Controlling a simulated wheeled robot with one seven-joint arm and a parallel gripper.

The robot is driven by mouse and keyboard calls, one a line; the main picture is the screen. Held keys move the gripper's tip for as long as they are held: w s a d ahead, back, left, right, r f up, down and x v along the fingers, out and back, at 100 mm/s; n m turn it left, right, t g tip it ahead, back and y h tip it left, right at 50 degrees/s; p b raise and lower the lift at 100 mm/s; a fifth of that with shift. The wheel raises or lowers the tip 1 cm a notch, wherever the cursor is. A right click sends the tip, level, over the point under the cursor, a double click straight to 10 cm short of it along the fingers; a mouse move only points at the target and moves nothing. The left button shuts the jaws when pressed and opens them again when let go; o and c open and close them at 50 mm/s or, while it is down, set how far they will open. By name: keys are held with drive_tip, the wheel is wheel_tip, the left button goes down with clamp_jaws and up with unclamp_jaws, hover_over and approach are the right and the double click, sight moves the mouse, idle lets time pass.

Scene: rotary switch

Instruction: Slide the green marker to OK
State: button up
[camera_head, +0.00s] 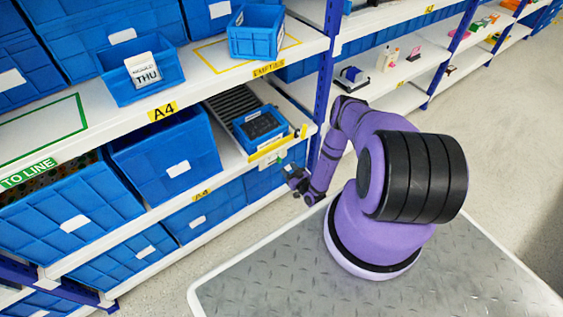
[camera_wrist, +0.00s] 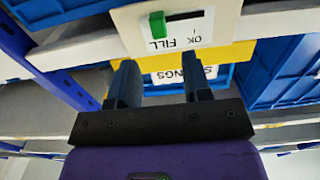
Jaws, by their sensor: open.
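The green marker (camera_wrist: 158,25) sits at the left end of a dark slot (camera_wrist: 185,16) on a white label plate (camera_wrist: 205,30) in the wrist view. Upside-down print on the plate includes "FILL" and "OK". The plate shows small in the head view (camera_head: 268,162) on the shelf's front edge. My gripper (camera_wrist: 160,82) is open, its two fingers apart with nothing between them. In the wrist picture, the fingertips are below the marker and do not appear to touch it. The gripper also shows in the head view (camera_head: 297,179), in front of the shelf.
A yellow edge strip (camera_head: 278,143) and a small blue bin (camera_head: 259,127) are just above the plate. Blue bins (camera_head: 165,155) fill the shelves to the left. A blue upright post (camera_head: 322,95) stands close to my arm. The aisle floor is clear.

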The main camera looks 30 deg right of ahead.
sight(280, 160)
drive_tip(key=w, duration=0.5)
drive_tip(key=shift+w+a, duration=0.1)
drive_tip(key=shift+w, duration=0.25)
